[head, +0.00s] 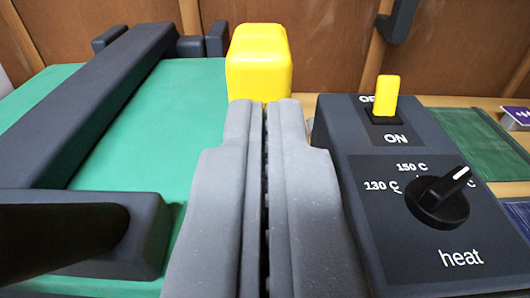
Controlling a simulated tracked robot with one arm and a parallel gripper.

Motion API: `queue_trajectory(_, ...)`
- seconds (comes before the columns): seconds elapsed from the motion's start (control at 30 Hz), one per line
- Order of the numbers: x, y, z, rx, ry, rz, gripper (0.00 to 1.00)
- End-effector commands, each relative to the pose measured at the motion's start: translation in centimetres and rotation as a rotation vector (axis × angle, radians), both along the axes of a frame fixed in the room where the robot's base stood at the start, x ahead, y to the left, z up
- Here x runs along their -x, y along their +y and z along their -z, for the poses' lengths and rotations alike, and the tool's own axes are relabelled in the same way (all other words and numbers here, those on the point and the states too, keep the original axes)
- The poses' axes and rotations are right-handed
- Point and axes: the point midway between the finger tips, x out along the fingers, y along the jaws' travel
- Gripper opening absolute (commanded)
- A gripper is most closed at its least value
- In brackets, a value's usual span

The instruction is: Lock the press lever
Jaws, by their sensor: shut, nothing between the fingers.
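My gripper (264,104) is in the middle of the head view, its two grey fingers together and empty, pointing away from me. A yellow block (260,60) with rounded edges, perhaps the press lever's grip, stands right beyond the fingertips. Its lower part is hidden behind the fingers, and I cannot tell whether they touch it. The press at left has a green bed (195,115) under a dark grey frame bar (95,100). A black rod (60,235) crosses a dark block at lower left. I cannot see how the yellow block joins the press.
A dark control box (350,215) stands close on the right. It carries a yellow switch (386,92) marked ON and a black heat knob (440,195) with 130 C and 150 C marks. Green and blue pieces lie further right. A brown wooden wall (320,50) closes the back.

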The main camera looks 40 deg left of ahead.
Motion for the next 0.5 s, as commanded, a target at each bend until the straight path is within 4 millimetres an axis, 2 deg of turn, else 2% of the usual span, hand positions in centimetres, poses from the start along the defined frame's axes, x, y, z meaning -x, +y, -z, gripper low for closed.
queue_trajectory(0.03,0.01,0.34,-0.82,-0.006,-0.011,-0.004,0.00)
queue_trajectory(0.5,0.15,0.74,-1.18,-0.008,-0.015,-0.008,0.00)
